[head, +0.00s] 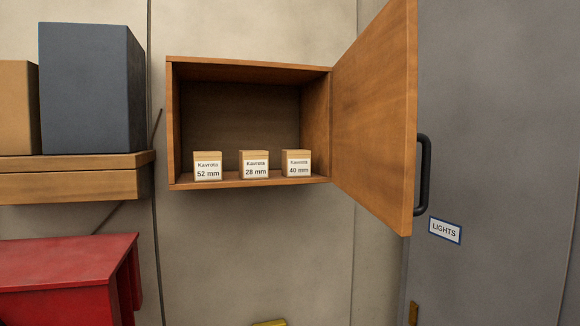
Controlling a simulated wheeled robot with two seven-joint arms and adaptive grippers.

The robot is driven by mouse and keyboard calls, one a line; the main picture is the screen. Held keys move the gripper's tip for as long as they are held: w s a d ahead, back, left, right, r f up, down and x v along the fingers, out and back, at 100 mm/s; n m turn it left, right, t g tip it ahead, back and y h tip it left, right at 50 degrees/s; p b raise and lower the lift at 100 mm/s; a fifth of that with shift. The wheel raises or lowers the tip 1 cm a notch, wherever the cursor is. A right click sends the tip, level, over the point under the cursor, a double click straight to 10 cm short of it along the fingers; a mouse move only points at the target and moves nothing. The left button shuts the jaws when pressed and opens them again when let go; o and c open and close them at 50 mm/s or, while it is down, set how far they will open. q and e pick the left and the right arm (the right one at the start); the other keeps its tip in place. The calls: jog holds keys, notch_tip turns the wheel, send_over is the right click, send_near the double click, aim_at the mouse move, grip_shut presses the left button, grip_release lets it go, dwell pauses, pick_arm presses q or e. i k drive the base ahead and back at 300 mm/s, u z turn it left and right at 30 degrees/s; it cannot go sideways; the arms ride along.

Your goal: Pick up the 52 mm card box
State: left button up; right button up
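The 52 mm card box (207,166) is a small tan box with a white label reading "Kavrotis 52 mm". It stands upright at the front left of an open wooden wall cabinet (249,64), close to its left wall. The 28 mm box (254,165) stands to its right, with a gap between them. The 40 mm box (296,163) stands further right. Neither of my grippers shows in the head view.
The cabinet door (375,115) is swung open to the right, its black handle (424,175) on the outer side. A shelf (75,178) with a dark grey box (92,90) is at the left. A red cabinet (66,262) stands below it. A "LIGHTS" sign (445,230) is on the grey door.

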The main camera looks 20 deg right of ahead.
aim_at(208, 165)
jog(key=u, duration=0.05)
jog(key=k, duration=0.5)
jog(key=z, duration=2)
jog(key=i, duration=1.15)
jog(key=u, duration=3.8)
jog(key=i, duration=0.6)
jog(key=z, duration=1.15)
